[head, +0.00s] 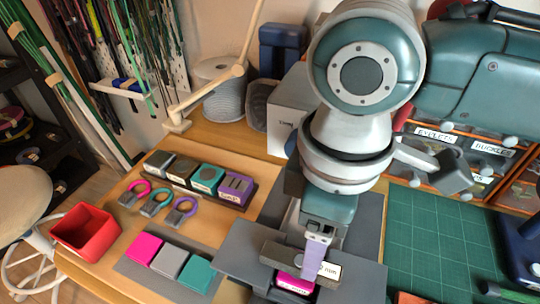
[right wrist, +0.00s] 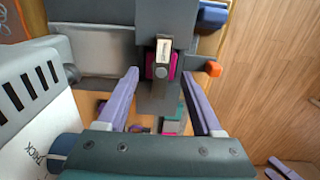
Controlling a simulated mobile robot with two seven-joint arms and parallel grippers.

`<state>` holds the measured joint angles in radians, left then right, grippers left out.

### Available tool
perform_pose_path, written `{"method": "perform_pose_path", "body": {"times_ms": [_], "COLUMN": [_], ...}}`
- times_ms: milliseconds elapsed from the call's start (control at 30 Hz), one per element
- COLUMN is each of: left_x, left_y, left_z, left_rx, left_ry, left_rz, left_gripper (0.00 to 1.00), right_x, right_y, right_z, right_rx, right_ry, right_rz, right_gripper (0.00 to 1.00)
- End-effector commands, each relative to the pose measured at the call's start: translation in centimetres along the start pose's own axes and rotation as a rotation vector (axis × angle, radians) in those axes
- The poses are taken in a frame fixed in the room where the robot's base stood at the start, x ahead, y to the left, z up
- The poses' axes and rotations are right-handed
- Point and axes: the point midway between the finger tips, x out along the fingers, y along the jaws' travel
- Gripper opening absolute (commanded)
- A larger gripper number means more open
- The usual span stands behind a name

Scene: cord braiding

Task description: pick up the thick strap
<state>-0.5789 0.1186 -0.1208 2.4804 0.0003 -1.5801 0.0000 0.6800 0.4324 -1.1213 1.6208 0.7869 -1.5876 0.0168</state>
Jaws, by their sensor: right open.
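No item in view can be surely picked out as the thick strap. A magenta piece (head: 295,283) sits in the grey fixture (head: 248,262) below my right gripper (head: 314,260). In the right wrist view that magenta piece (right wrist: 172,72) shows beside a pale labelled tag (right wrist: 163,50). My right gripper (right wrist: 165,95) is open there, its lavender fingers spread on either side of the fixture, with nothing seen between them in contact. Lavender pieces (right wrist: 282,168) at the lower right corner may be my left gripper, mostly cut off.
Magenta, grey and teal pads (head: 170,262) lie on a grey mat left of the fixture. A red bin (head: 85,230), several rings (head: 157,203) and a row of labelled blocks (head: 200,180) stand further left. A green cutting mat (head: 435,240) lies right.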

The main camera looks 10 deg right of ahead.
Motion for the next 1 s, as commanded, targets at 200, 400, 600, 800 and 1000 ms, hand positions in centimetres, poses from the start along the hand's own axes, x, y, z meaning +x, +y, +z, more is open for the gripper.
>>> {"method": "perform_pose_path", "body": {"times_ms": [200, 400, 600, 800, 1000], "left_x": [0.8, 1.3, 1.3, 1.3, 1.3], "left_y": [0.0, 0.0, 0.0, 0.0, 0.0], "left_z": [0.3, 0.5, 0.5, 0.5, 0.5], "left_rx": [0.001, 0.001, 0.002, 0.002, 0.002], "left_ry": [-0.001, -0.002, -0.002, -0.002, -0.002], "left_rz": [0.000, -0.001, -0.002, -0.002, -0.003], "left_gripper": [0.50, 0.50, 0.50, 0.50, 0.50], "right_x": [3.0, 5.3, 5.4, 5.3, 5.3], "right_y": [-0.4, -0.4, -0.4, -0.4, -0.4], "right_z": [0.2, 0.2, 0.2, 0.2, 0.2], "right_rx": [0.000, -0.001, -0.001, -0.001, -0.001], "right_ry": [-0.002, -0.001, 0.001, 0.001, 0.001], "right_rz": [-0.002, 0.001, 0.001, 0.001, 0.001], "right_gripper": [0.68, 0.68, 0.68, 0.51, 0.28]}}
